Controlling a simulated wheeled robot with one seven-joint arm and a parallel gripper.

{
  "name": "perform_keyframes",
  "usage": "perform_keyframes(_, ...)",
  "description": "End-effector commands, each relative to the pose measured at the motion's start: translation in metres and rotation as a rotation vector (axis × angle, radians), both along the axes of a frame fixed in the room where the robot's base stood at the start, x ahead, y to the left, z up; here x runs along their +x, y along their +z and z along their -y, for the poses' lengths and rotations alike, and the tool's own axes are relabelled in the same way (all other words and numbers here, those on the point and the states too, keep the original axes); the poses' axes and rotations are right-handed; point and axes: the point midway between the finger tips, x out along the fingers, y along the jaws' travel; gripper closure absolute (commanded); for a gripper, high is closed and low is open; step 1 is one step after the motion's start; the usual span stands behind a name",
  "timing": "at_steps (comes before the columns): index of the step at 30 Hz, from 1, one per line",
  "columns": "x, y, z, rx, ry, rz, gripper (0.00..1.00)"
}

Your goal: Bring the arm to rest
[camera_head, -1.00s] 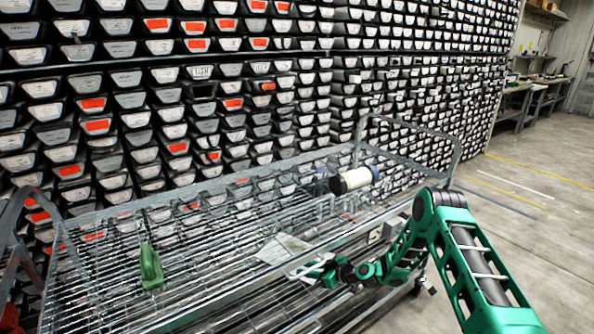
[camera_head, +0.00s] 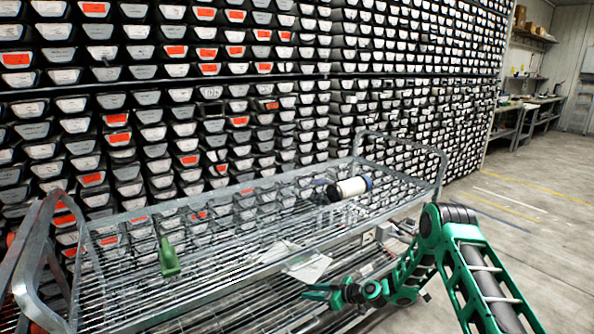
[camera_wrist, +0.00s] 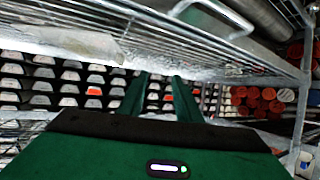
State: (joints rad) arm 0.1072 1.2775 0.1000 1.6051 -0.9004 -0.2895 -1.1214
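My green gripper (camera_head: 320,292) is low at the front side of the wire trolley (camera_head: 85,270), to the left of my bent arm. In the wrist view my gripper (camera_wrist: 160,82) shows two green fingers standing apart with nothing between them, so it is open and empty. The fingers point toward the rack of core trays, with the trolley's wire shelf above them. My forearm runs from the elbow at the right of the head view down toward the gripper.
On the trolley's top shelf are a green tool (camera_head: 168,258), a white-and-black roll (camera_head: 347,188) and white papers (camera_head: 305,265). Stacked core trays (camera_head: 240,105) fill the wall behind. Workbenches (camera_head: 525,112) stand far right. The concrete floor (camera_head: 535,205) at right is clear.

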Motion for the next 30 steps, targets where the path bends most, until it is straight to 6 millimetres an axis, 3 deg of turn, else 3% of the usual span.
perform_keyframes(8, -0.002, 0.036, 0.02, -0.069, 0.008, -0.051, 0.69)
perform_keyframes(14, -0.009, 0.072, 0.053, -0.154, -0.01, -0.125, 0.69)
perform_keyframes(23, -0.047, 0.147, 0.134, -0.317, -0.12, -0.301, 0.69)
perform_keyframes(30, -0.098, 0.208, 0.201, -0.419, -0.273, -0.448, 0.69)
